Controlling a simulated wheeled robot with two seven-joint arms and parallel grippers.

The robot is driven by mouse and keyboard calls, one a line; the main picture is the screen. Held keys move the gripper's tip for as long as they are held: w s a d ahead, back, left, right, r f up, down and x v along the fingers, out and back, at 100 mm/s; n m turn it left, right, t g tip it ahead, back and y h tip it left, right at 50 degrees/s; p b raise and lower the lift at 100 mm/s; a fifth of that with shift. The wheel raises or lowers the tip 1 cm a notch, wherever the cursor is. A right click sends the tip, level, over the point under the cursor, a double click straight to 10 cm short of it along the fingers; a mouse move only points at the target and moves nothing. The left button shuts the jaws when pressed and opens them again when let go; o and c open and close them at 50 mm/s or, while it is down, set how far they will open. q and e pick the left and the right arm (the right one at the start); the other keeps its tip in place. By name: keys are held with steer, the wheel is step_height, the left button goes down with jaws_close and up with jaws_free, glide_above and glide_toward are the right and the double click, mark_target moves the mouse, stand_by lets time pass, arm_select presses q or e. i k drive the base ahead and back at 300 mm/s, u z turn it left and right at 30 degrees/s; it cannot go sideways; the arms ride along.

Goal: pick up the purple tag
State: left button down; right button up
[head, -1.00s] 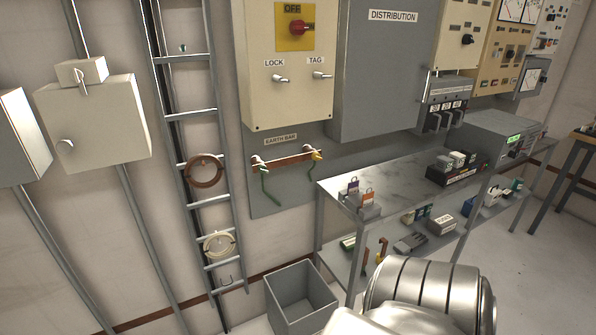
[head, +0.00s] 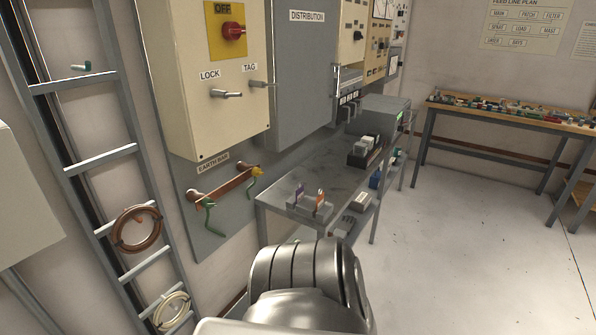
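The purple tag (head: 299,195) stands upright in a small grey holder (head: 308,208) at the near corner of the grey metal bench (head: 277,193). An orange tag (head: 319,198) stands close to its right in the same group. Both are small in the head view. Neither of my grippers is in view. A large silvery link of mine fills the bottom middle, in front of the bench's near end.
The isolator cabinet (head: 215,125) with LOCK and TAG pegs hangs left of the bench. An earth bar (head: 227,187) is below it. A cable ladder (head: 105,150) stands at left. Open floor (head: 470,240) lies right of the bench, before a wooden-topped table (head: 520,115).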

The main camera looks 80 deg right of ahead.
mark_target(299, 192)
steer(key=z, duration=0.65)
steer(key=i, duration=0.75)
steer(key=z, duration=0.9)
